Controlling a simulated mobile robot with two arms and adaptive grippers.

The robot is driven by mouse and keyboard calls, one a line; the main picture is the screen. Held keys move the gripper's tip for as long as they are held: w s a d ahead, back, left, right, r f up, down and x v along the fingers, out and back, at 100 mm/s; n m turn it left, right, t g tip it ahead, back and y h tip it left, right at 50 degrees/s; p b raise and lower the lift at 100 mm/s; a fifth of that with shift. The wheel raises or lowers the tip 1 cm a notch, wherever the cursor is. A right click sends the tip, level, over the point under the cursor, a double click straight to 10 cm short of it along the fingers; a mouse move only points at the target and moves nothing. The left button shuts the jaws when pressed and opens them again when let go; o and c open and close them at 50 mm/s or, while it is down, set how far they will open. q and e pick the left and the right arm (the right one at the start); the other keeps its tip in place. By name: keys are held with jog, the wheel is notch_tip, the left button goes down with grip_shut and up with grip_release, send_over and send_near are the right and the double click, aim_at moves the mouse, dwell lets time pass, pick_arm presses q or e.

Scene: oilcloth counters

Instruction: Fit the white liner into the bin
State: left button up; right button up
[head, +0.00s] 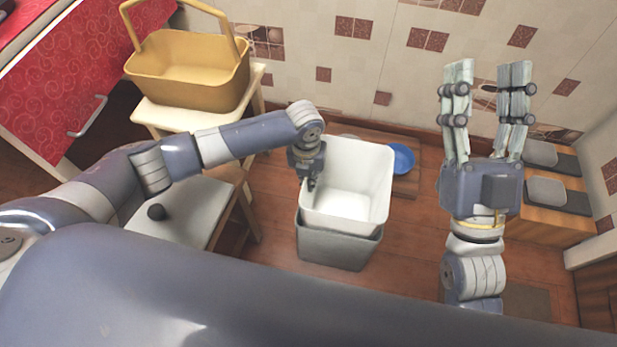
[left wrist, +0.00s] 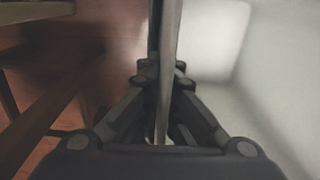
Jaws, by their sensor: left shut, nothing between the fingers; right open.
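The white liner (head: 347,170) stands over and partly in the grey bin (head: 335,252) on the floor. Its upper part sticks up above the bin's rim. How deep its bottom sits is hidden. My left gripper (head: 311,184) points down at the liner's left rim, shut with nothing held. In the left wrist view its fingers (left wrist: 163,75) are together, with the liner's pale inside (left wrist: 270,85) to their right; I cannot tell whether they touch it. My right gripper (head: 487,78) is open and empty, pointing up, well to the right of the bin.
A yellow basket (head: 190,72) stands on a pale stool (head: 175,118) at the back left. A blue bowl (head: 402,158) lies behind the liner.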

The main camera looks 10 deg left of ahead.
pick_arm(q)
jog(key=o, duration=0.6)
jog(key=shift+s+a+f, duration=0.1)
jog(key=shift+s+f, duration=0.2)
jog(key=shift+f, duration=0.5)
jog(key=shift+w+f, duration=0.15)
jog(key=shift+f, duration=0.15)
jog(key=shift+w+r, duration=0.1)
jog(key=shift+r, duration=0.2)
pick_arm(e)
jog(key=shift+w+f, duration=0.3)
jog(key=shift+w, duration=0.15)
pick_arm(q)
notch_tip(320, 180, up, 12)
jog(key=shift+a+r, duration=0.1)
